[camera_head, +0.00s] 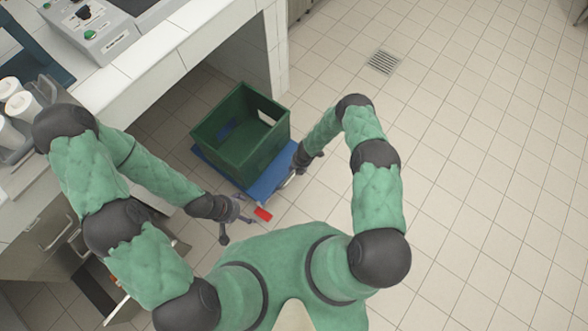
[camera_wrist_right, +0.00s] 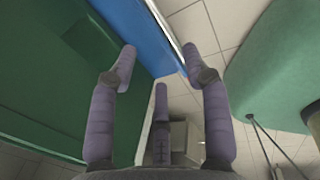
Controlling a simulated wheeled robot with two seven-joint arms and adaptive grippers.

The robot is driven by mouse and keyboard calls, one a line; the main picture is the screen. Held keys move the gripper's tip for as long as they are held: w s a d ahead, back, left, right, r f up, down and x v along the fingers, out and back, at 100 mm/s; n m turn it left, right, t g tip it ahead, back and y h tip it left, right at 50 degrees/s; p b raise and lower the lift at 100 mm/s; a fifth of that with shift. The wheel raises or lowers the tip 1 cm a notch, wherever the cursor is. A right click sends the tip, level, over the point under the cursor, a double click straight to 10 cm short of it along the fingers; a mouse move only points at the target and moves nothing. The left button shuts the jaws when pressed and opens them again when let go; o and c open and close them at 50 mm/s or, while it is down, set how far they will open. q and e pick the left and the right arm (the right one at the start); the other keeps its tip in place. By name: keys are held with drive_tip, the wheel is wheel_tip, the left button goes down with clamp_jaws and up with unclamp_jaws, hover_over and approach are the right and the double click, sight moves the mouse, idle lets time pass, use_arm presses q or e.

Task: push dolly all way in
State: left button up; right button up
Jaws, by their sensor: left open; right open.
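The blue dolly (camera_head: 268,184) is on the tiled floor by the opening under the counter, and the green crate (camera_head: 228,163) stands on it. My left gripper (camera_head: 236,222) is open, low in front of the dolly's near side, beside a small red part (camera_head: 263,214). My right gripper (camera_head: 287,181) is at the dolly's right edge. In the right wrist view its open fingers (camera_wrist_right: 157,60) straddle the blue dolly edge (camera_wrist_right: 146,32), with green crate wall (camera_wrist_right: 60,70) to the left. I cannot tell whether the fingers touch the dolly.
The white counter (camera_head: 150,75) with an opening beneath stands left and behind the dolly. A drawer cabinet (camera_head: 45,240) is at the lower left. A floor drain (camera_head: 383,62) lies at the back. The tiled floor (camera_head: 480,160) to the right is clear.

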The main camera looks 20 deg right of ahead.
sight(293, 174)
drive_tip(key=f+b, duration=0.2)
drive_tip(key=f, duration=0.1)
drive_tip(key=w+a+f+b, duration=0.1)
drive_tip(key=f+b, duration=0.1)
drive_tip(key=f, duration=0.1)
drive_tip(key=f+b, duration=0.2)
drive_tip(key=f, duration=0.2)
drive_tip(key=shift+w+a, duration=0.15)
drive_tip(key=shift+w, duration=0.1)
clamp_jaws()
